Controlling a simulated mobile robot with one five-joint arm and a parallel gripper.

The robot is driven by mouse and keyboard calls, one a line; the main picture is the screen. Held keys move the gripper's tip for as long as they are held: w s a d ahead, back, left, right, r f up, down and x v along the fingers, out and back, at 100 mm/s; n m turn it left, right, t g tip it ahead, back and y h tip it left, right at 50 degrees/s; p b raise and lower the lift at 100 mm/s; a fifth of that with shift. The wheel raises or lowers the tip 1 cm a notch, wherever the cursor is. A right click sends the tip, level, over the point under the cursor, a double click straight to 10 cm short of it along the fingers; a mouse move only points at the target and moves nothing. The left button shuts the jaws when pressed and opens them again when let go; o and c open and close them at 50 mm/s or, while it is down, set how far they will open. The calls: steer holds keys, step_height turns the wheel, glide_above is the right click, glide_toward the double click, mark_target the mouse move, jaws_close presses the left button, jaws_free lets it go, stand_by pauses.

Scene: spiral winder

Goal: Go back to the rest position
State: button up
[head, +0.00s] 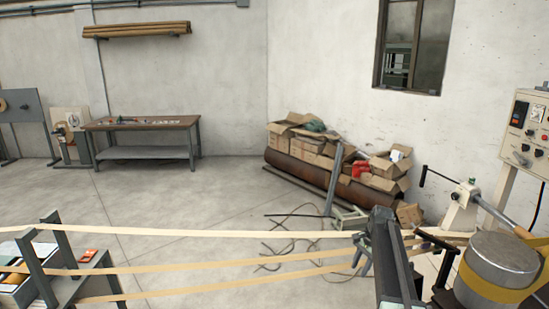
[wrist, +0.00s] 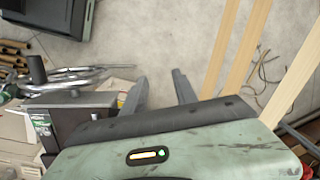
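In the wrist view, my gripper (wrist: 160,84) shows as two dark grey fingers beyond a grey-green housing with a small lit display. The fingers stand apart with bare floor visible between them, and nothing is held. Pale paper strips (wrist: 236,48) run past on the right of the fingers, apart from them in the picture. In the head view, several strips (head: 190,233) stretch from a stand at the left to the winder at the right. I cannot clearly make out the gripper in the head view.
A metal drum with a yellow band (head: 501,259) stands at the lower right, below a control box (head: 527,130). A dark guide stand (head: 70,283) is at lower left. A workbench (head: 143,124) and cardboard boxes (head: 310,138) stand at the back. Loose cables (head: 293,243) lie on the floor.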

steer(key=s+a+f+n+b, duration=0.35)
steer(key=s+a+f, duration=0.25)
steer(key=s+a, duration=0.55)
steer(key=s+a+f+n+h+b, duration=0.1)
steer(key=s+a+n, duration=0.2)
steer(key=s, duration=0.3)
steer(key=s+a+f+n+h+b, duration=0.1)
steer(key=s+a+n, duration=0.2)
steer(key=s+n, duration=0.2)
steer(key=s, duration=0.2)
steer(key=shift+s+f+g+b, duration=0.2)
steer(key=shift+s+g+b, duration=0.1)
steer(key=shift+b, duration=0.05)
steer(key=shift+n, duration=0.25)
